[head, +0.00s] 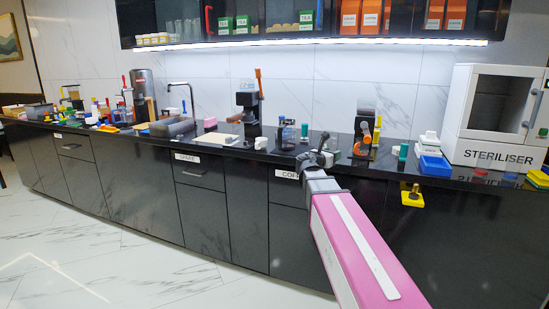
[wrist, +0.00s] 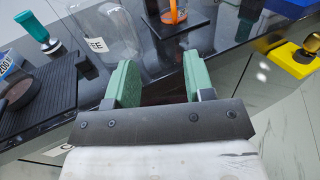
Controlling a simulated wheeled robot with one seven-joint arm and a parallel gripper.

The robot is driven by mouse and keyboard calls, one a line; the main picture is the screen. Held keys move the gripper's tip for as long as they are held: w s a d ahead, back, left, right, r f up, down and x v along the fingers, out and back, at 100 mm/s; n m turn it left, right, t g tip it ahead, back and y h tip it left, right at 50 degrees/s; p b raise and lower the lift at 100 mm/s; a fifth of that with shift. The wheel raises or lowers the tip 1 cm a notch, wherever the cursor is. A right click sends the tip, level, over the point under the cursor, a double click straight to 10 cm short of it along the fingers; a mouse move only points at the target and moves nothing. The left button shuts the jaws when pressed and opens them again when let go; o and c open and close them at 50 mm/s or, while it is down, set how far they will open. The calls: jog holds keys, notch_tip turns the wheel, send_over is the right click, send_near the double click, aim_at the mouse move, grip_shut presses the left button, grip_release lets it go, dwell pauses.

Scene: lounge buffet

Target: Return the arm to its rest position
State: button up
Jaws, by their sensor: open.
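My arm reaches from the lower right of the head view to the counter's front edge. My gripper (head: 318,160) is at its far end, over the black counter (head: 225,140) near a labelled drawer. In the wrist view, the two green fingers of my gripper (wrist: 158,82) stand apart, with nothing held between them. A clear glass vessel (wrist: 92,28) shows just beyond the left finger; I cannot tell whether they touch.
A black ribbed mat (wrist: 55,98) is at left. The steriliser (head: 497,115) stands at far right. The floor (head: 110,265) ahead is clear.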

jog(key=s+f+m+g+y, duration=0.2)
jog(key=s+f+m, duration=0.15)
jog(key=f, duration=0.35)
jog(key=s+d+f+m+g+y, duration=0.1)
jog(key=s+f+m+g, duration=0.2)
jog(key=f+m, duration=0.3)
jog(key=s+f+m+g+y, duration=0.2)
jog(key=s+f+m, duration=0.2)
jog(key=f, duration=0.5)
jog(key=s+a+f+m+g+y, duration=0.3)
jog(key=s+f+m+y, duration=0.1)
jog(key=s+f+m, duration=0.2)
jog(key=s+a+f+m+g+y, duration=0.2)
jog(key=s+a+f+m+y, duration=0.1)
jog(key=s+f+m, duration=0.4)
notch_tip(320, 180, down, 2)
jog(key=shift+s+a+g+y, duration=0.4)
jog(key=shift+s+a, duration=0.35)
jog(key=shift+s, duration=0.1)
jog(key=shift+m, duration=0.25)
